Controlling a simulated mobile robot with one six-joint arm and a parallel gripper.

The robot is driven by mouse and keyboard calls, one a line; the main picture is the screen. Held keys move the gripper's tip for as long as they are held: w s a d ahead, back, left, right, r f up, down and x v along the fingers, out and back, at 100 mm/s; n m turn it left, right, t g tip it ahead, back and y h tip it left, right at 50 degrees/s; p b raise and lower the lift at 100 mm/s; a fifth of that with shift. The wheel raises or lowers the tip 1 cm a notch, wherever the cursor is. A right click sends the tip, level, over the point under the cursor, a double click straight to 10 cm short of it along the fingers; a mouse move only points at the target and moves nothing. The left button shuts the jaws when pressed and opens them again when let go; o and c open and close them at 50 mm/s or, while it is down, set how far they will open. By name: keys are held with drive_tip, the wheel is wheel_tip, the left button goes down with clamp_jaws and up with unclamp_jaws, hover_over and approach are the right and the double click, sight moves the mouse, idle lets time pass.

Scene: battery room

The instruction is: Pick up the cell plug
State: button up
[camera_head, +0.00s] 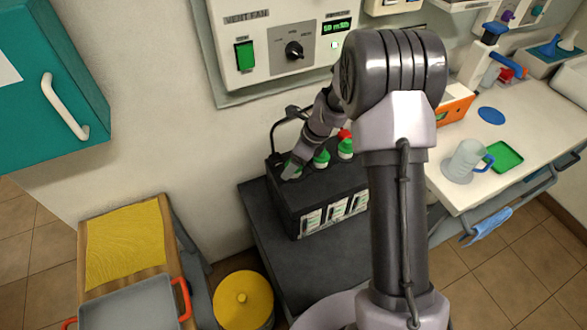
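A black battery (285,205) with white labels on its front stands on a dark bench. Two green cell plugs show on its top, one near the middle (321,159) and one further right (346,149). A small red part (344,134) shows just behind the right one. My gripper (291,172) reaches down to the left end of the battery top, left of the green plugs. Its fingers are small and dark here, so I cannot tell whether they are open or hold anything. My arm hides the right end of the battery.
A vent fan panel (268,50) hangs on the wall behind the battery. A white counter (455,196) at right holds a clear mug (464,160) and a green tray (504,157). A yellow round container (243,299) and a grey tray (130,303) are at lower left.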

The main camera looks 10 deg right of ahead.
drive_tip(key=shift+r, duration=0.2)
drive_tip(key=shift+c, duration=0.7)
drive_tip(key=c, duration=1.3)
